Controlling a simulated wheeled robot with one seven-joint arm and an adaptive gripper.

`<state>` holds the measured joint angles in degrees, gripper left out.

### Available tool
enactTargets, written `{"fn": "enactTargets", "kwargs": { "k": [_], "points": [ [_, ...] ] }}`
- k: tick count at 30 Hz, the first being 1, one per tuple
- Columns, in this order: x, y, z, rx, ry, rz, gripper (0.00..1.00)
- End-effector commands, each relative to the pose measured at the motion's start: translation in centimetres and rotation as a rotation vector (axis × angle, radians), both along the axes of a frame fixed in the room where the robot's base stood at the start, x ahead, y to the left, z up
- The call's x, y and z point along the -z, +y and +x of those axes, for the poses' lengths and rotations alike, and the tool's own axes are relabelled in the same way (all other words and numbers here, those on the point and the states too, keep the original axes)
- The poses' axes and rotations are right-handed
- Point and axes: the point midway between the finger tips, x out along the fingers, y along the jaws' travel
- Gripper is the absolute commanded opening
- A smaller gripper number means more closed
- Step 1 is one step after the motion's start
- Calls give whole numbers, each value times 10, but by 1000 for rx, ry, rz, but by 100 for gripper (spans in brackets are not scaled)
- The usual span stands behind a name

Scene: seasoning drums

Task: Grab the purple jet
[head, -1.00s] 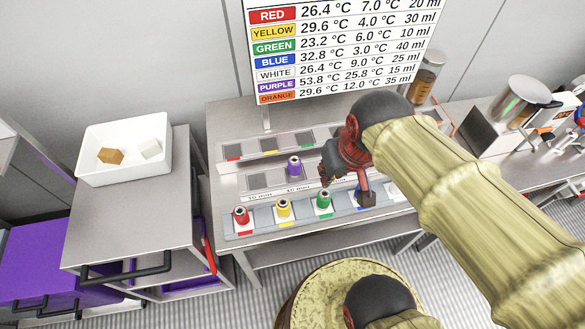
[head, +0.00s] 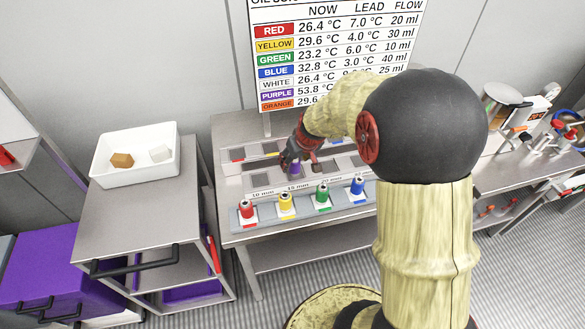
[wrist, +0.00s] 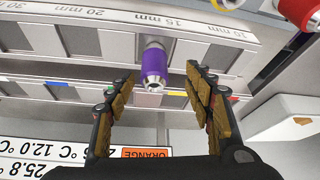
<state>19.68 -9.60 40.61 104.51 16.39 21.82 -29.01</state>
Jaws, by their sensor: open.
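The purple jet (wrist: 154,66) is a small purple cylinder with a metal tip, standing in the rack. In the wrist view it lies ahead of my gripper (wrist: 157,88), centred between the two open fingers. In the head view the purple jet (head: 296,169) is partly hidden by my gripper (head: 298,160), which is right at it. The fingers are open, one on each side of the jet, with gaps between them and it; they hold nothing.
The red jet (head: 246,209), yellow jet (head: 286,203), green jet (head: 322,196) and blue jet (head: 357,190) stand in the front row. A sign (head: 335,50) hangs behind the rack. A white tray (head: 137,178) with two blocks sits at left.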

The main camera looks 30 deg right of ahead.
Motion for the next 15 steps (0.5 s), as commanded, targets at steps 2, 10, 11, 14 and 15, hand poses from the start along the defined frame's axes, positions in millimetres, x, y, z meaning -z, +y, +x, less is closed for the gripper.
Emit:
{"fn": "enactTargets", "kwargs": {
  "k": [2,10,11,14,15],
  "points": [
    [8,-1,2,1,2,1,52],
    [34,-9,14,1,4,2,52],
    [38,-10,17,1,4,2,52],
    [49,-9,22,1,2,2,52],
    [52,-9,23,1,2,2,52]
  ]
}}
